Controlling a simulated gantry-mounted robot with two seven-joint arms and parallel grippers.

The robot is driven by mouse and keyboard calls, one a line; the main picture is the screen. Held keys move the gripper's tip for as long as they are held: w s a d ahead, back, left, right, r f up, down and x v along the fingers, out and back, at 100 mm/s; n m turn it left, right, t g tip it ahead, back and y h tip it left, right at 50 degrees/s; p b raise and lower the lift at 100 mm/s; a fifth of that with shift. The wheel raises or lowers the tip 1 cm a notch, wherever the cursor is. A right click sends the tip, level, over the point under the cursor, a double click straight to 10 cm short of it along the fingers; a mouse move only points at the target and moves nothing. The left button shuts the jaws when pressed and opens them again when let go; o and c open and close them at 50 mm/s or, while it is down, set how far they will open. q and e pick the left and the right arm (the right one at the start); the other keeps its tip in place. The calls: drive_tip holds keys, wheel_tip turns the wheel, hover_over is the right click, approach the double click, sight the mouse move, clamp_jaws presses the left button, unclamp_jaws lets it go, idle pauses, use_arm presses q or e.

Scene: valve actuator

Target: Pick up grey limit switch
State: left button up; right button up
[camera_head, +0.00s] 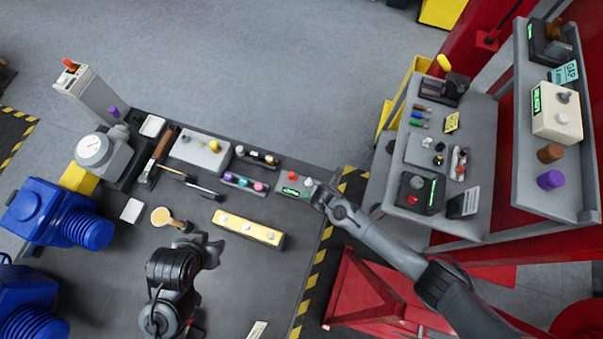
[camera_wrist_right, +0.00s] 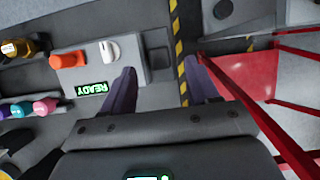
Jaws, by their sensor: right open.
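My right gripper (camera_head: 321,196) is at the right edge of the dark workbench, beside a grey control box (camera_head: 296,187). In the right wrist view its two dark fingers (camera_wrist_right: 163,84) are spread apart with nothing held between them. A small grey block (camera_wrist_right: 157,42) lies just beyond the gap between the fingers, beside the control box. It may be the grey limit switch, but I cannot tell for sure. In the head view the gripper hides that spot. My left gripper (camera_head: 199,243) is over the middle of the bench; its fingers are not clear.
The control box has an orange button, a white knob and a green READY display (camera_wrist_right: 91,89). Trays of coloured parts (camera_head: 245,182) and a yellow-topped block (camera_head: 248,229) are on the bench. A hazard-striped edge (camera_head: 315,265) borders it. A grey side table (camera_head: 405,185) stands to the right.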

drive_tip(key=shift+x, duration=1.65)
clamp_jaws()
drive_tip(key=shift+a, duration=0.1)
